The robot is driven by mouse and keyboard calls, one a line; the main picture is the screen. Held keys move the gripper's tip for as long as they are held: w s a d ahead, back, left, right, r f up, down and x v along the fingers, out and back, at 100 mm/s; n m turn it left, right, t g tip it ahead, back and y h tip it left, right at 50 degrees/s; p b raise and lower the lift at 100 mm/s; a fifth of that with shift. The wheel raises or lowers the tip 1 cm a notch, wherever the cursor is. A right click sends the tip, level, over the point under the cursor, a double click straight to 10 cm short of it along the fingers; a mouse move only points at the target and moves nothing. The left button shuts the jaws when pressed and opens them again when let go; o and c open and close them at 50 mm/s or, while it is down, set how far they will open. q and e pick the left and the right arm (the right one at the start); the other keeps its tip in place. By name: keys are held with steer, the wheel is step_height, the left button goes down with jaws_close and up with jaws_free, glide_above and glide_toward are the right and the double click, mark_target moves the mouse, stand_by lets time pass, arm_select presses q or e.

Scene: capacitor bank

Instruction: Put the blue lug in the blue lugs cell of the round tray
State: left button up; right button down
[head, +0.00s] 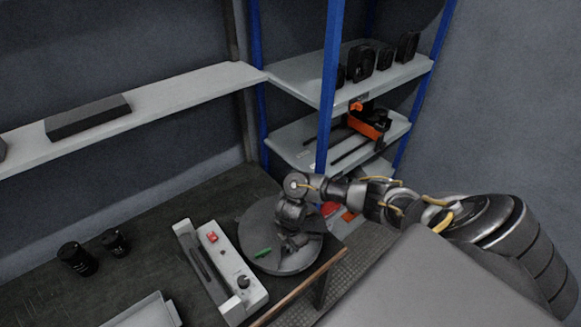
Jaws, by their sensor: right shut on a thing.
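The round tray (262,214) is a dark grey disc at the right end of the dark workbench. My right gripper (288,246) is low over the tray and points down at its surface. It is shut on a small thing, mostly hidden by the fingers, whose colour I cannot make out. A small green piece (263,253) is on the tray, left of the gripper. I cannot make out a blue lug, and the tray's cells are too dark to tell apart. My left gripper is out of view.
A pale control box (225,275) with a red switch stands just left of the tray. Two black cylinders (77,258) (115,242) stand farther left. A metal tray (150,313) is at the front. A blue-post shelf rack (331,95) stands behind.

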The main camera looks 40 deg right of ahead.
steer(key=shift+f, duration=0.45)
steer(key=c, duration=1.5)
jaws_free()
step_height(320, 180, up, 13)
steer(key=p, duration=0.5)
steer(key=shift+r, duration=0.15)
